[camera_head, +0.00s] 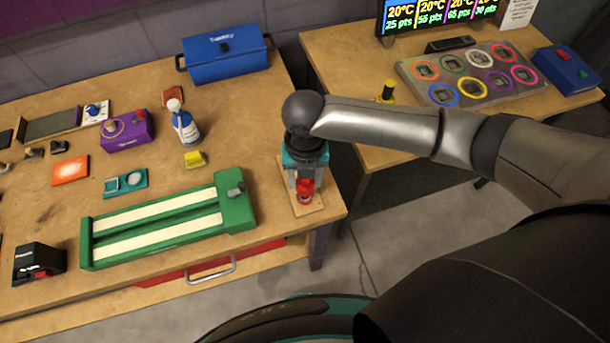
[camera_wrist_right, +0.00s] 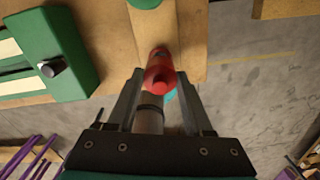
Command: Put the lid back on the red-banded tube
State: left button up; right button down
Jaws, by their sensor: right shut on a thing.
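My right gripper (camera_wrist_right: 159,76) reaches down over a small wooden board at the right end of the workbench. Its fingers are shut on a red, rounded piece (camera_wrist_right: 158,78), which looks like the lid. The red also shows below the gripper in the head view (camera_head: 304,190), above the wooden board (camera_head: 312,207). A grey cylinder (camera_wrist_right: 150,112) shows between the fingers in the wrist view. I cannot tell whether the red piece is seated on a tube, and no separate red band can be made out. My left gripper is not in view.
A green track (camera_head: 160,231) with two pale lanes lies left of the board. A spray bottle (camera_head: 182,122), yellow block (camera_head: 195,159) and blue box (camera_head: 226,55) stand behind. The bench's right edge is close. A green round thing (camera_wrist_right: 145,3) lies farther along the board.

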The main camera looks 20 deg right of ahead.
jog(key=shift+p, duration=0.3)
dwell(0.5)
dwell(0.3)
grip_release()
dwell(0.4)
jog(key=shift+r+p, duration=3.55)
jog(key=shift+p, duration=0.4)
jog(key=shift+f, duration=0.1)
grip_shut()
